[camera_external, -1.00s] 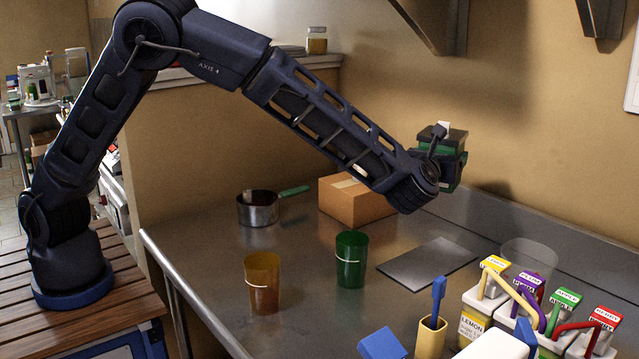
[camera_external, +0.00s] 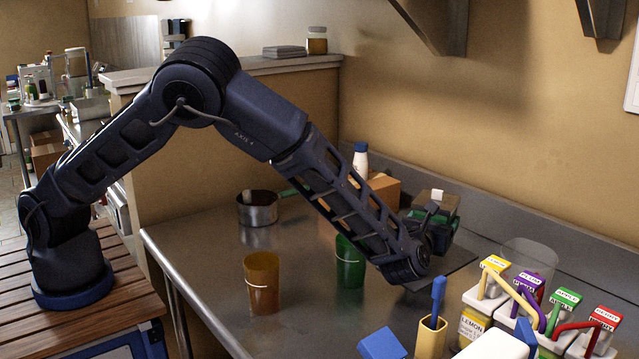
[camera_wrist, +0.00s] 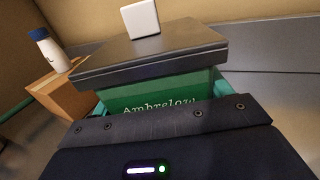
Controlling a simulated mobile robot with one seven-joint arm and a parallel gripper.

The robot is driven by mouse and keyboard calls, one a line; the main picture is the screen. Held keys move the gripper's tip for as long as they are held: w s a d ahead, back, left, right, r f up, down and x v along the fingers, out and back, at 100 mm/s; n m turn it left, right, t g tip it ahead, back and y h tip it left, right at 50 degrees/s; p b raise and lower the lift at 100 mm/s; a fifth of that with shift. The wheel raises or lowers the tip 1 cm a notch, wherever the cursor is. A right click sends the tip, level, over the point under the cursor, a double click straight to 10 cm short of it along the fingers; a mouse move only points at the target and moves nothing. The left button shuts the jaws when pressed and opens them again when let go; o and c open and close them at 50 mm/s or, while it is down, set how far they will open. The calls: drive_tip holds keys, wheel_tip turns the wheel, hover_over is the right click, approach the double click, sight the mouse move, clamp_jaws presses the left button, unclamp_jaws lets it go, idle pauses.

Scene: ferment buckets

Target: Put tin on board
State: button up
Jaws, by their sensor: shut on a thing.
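The tin is green with a dark lid and a white knob. In the external view the tin (camera_external: 449,204) is upright at the end of my arm, over the grey board (camera_external: 457,259). My gripper (camera_external: 432,224) is shut on it. In the wrist view the tin (camera_wrist: 150,97) fills the middle, with lettering reading "Ambrelow" partly cut off by my gripper's dark body. The board lies flat on the metal counter and is partly hidden by my arm and the tin. I cannot tell whether the tin's base touches the board.
A cardboard box (camera_external: 384,188) and a white bottle with a blue cap (camera_external: 361,160) stand behind my arm. A green cup (camera_external: 350,270), an orange cup (camera_external: 262,283) and a saucepan (camera_external: 258,210) stand left. A clear container (camera_external: 530,262) and a bottle caddy (camera_external: 474,326) are right.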

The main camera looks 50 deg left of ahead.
drive_tip(key=shift+f, duration=2)
drive_tip(key=o, duration=1.1)
drive_tip(key=shift+f, duration=0.15)
drive_tip(key=shift+s+d, duration=0.1)
drive_tip(key=shift+s, duration=0.1)
drive_tip(key=v, duration=1.1)
drive_tip(key=shift+s+d, duration=0.1)
drive_tip(key=shift+s, duration=0.15)
